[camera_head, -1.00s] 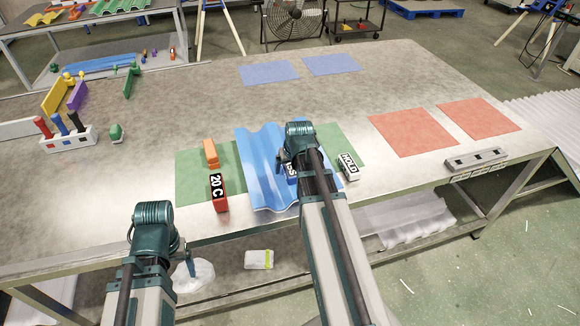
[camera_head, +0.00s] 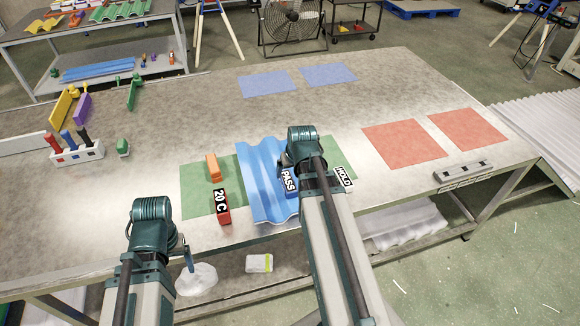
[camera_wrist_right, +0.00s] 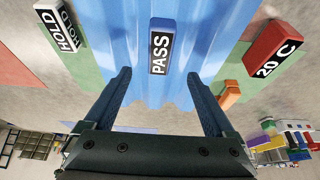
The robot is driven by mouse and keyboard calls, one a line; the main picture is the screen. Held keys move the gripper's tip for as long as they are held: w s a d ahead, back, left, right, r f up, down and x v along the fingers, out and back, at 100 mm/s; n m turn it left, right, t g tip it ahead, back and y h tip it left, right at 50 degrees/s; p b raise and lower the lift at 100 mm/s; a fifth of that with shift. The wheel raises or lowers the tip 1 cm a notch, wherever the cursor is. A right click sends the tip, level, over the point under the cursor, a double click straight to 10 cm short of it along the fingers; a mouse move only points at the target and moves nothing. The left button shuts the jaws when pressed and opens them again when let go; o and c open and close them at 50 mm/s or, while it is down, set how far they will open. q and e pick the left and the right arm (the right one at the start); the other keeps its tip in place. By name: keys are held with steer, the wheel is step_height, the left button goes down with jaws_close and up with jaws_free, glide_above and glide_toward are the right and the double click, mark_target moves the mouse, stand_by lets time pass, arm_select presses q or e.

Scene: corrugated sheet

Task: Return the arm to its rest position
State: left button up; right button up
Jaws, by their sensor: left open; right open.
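My right arm reaches over the table, its gripper mostly hidden behind its wrist in the head view. In the right wrist view the right gripper (camera_wrist_right: 158,82) is open and empty, its two fingers apart above the blue corrugated sheet (camera_head: 262,175). The blue PASS block (camera_head: 289,184) lies on the sheet, beyond the fingertips in the wrist view (camera_wrist_right: 160,46). My left arm is at the lower left; its gripper (camera_head: 188,258) is mostly hidden, with a fingertip showing by the table's front edge, apart from any object.
A red 20 C block (camera_head: 222,207), an orange block (camera_head: 213,168) and a white HOLD block (camera_head: 343,177) stand around the sheet on green mats (camera_head: 196,190). A marker rack (camera_head: 76,155) is at left. Red mats (camera_head: 404,143) and a grey bar (camera_head: 462,175) lie right.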

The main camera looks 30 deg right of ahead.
mark_target(288, 181)
arm_select(q)
step_height(288, 181, up, 3)
steer(key=shift+f+p, duration=0.2)
steer(key=shift+p, duration=0.55)
arm_select(e)
steer(key=v, duration=0.2)
steer(key=shift+s+r, duration=0.2)
steer(key=shift+r, duration=0.15)
steer(key=b+x, duration=1.2)
steer(key=x, duration=0.1)
steer(key=shift+w+f+b, duration=0.25)
steer(key=shift+b, duration=0.05)
arm_select(q)
step_height(288, 181, down, 12)
steer(key=shift+f, duration=0.25)
steer(key=shift+r, duration=0.15)
arm_select(e)
steer(key=shift+r, duration=0.2)
